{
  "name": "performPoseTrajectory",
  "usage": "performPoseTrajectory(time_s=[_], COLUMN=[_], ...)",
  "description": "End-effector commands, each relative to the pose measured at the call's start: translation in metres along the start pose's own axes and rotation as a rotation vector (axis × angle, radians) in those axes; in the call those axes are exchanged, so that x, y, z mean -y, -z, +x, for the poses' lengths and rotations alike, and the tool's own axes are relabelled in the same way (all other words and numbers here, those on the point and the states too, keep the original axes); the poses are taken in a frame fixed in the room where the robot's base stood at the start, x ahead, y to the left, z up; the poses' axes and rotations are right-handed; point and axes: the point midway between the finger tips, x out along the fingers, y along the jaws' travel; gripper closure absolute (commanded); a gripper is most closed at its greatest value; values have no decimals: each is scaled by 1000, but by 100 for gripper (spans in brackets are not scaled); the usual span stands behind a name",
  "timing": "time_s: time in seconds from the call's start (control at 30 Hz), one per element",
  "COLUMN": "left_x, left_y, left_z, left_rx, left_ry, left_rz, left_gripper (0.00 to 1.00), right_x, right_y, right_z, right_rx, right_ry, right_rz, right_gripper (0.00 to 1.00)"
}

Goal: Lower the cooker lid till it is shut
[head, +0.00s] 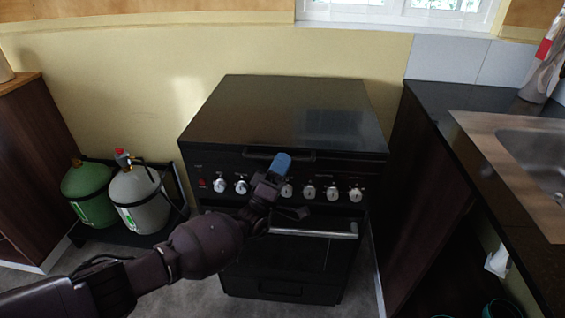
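The black cooker (285,262) stands against the back wall in the middle of the view. Its dark, glossy lid (285,108) lies flat across the top and looks shut, with no gap that I can make out. My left gripper (289,189) is in front of the knob panel, just below the lid's front edge. Its blue-tipped finger points up and a dark finger sits apart at lower right, so it looks open, with nothing seen between. It hides part of the panel and knobs. Whether it touches the cooker is unclear. My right gripper is not in view.
A worktop (437,112) with a metal sink (482,130) stands close on the right. Green (88,192) and grey (140,200) gas bottles stand on a low dark stand at left. A brown cabinet (35,165) is at far left. Space above the lid is clear.

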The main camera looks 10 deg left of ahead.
Motion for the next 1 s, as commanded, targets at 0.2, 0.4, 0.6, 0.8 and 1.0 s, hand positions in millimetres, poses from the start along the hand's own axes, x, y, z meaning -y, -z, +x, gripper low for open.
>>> performPoseTrajectory(time_s=[0.2, 0.4, 0.6, 0.8, 1.0], left_x=[0, 0, 0, 0, -1], left_y=[2, 1, 0, 0, 0], left_z=[-17, -54, -87, -105, -108], left_rx=[-2, -1, 0, 0, 0], left_ry=[1, 3, 3, 1, -1], left_rz=[2, 0, 1, 0, 0], left_gripper=[64, 64, 64, 64, 64], right_x=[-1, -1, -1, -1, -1], right_y=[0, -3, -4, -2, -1], right_z=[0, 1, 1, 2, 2], right_rx=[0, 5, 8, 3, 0], right_ry=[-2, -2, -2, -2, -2], right_rz=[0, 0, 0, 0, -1], right_gripper=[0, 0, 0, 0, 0])
